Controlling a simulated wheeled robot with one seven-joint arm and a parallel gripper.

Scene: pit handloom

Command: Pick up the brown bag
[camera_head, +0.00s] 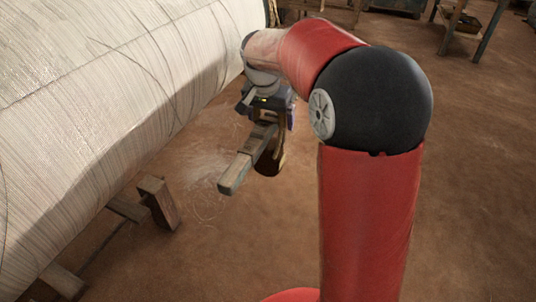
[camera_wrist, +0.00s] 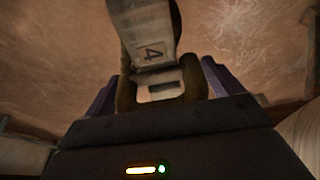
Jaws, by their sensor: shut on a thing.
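My gripper (camera_head: 268,122) hangs in the air beside the large pale roll, with its fingers pointing down. It is shut on a dark brown, rounded thing, which I take for the brown bag (camera_head: 271,160). In the wrist view, brown sides of this bag (camera_wrist: 126,92) show between the two purple fingers of my gripper (camera_wrist: 158,88). A pale wooden bar (camera_head: 240,170) marked "4" lies against the bag and sticks out down to the left. It covers much of the bag in both views, so I cannot tell whether the two are joined.
The pale thread-wound roll (camera_head: 110,85) fills the left side. A wooden post (camera_head: 158,203) stands below it. The brown floor (camera_head: 230,250) is mostly clear in front and at right. A table (camera_head: 468,22) stands at the back right.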

